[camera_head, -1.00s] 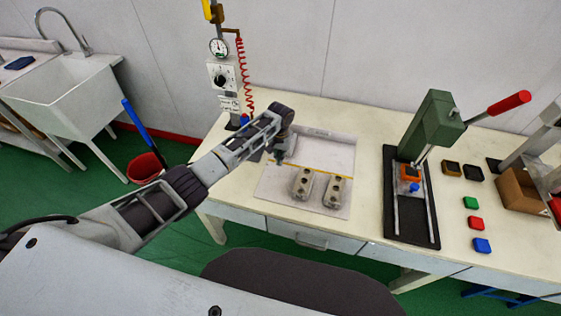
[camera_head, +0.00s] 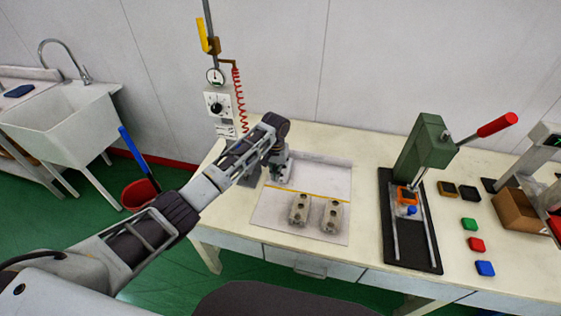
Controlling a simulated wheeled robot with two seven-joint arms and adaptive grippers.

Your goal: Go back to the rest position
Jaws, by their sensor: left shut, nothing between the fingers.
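My left gripper (camera_head: 277,172) is at the end of my left arm, which comes in from the left. It points down over the back left part of the pale mat (camera_head: 327,179) on the table. The gripper is shut with nothing held, and its fingertips show small. Two grey metal mould blocks stand side by side on the front part of the mat: the left block (camera_head: 299,209) and the right block (camera_head: 332,216). The gripper is behind and left of them, apart from both. My right gripper is not in view.
A dispenser column (camera_head: 216,105) with a gauge and red coiled hose stands behind my arm. A green press (camera_head: 424,146) with a red-handled lever is at right. Coloured blocks (camera_head: 469,224) and a cardboard box (camera_head: 518,212) lie beyond it. A sink (camera_head: 72,120) and red bucket (camera_head: 139,194) are left.

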